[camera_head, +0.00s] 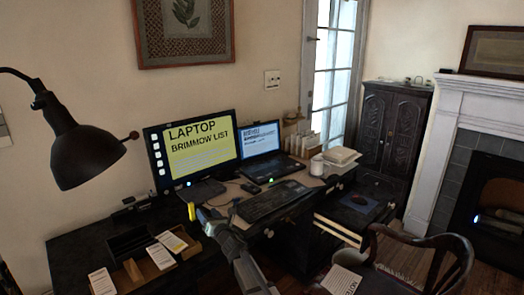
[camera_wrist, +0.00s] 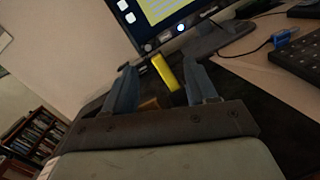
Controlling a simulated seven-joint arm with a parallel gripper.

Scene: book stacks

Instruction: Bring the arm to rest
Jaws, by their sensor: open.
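My gripper (camera_head: 216,213) is over the desk in front of the large monitor, in the head view. In the wrist view, its two blue-grey fingers (camera_wrist: 160,80) stand apart. A yellow block-like thing (camera_wrist: 167,72) shows in the gap between them. I cannot tell its distance from the fingers. My arm (camera_head: 250,268) reaches up from the bottom edge of the head view. A small yellow thing (camera_head: 192,211) shows just left of the gripper there.
The monitor (camera_head: 200,150), laptop (camera_head: 259,139) and keyboard (camera_head: 272,200) stand close to the gripper. A black lamp (camera_head: 82,150) hangs at the left. A wooden organizer (camera_head: 150,265) with cards is at lower left. A chair (camera_head: 440,255) is at right.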

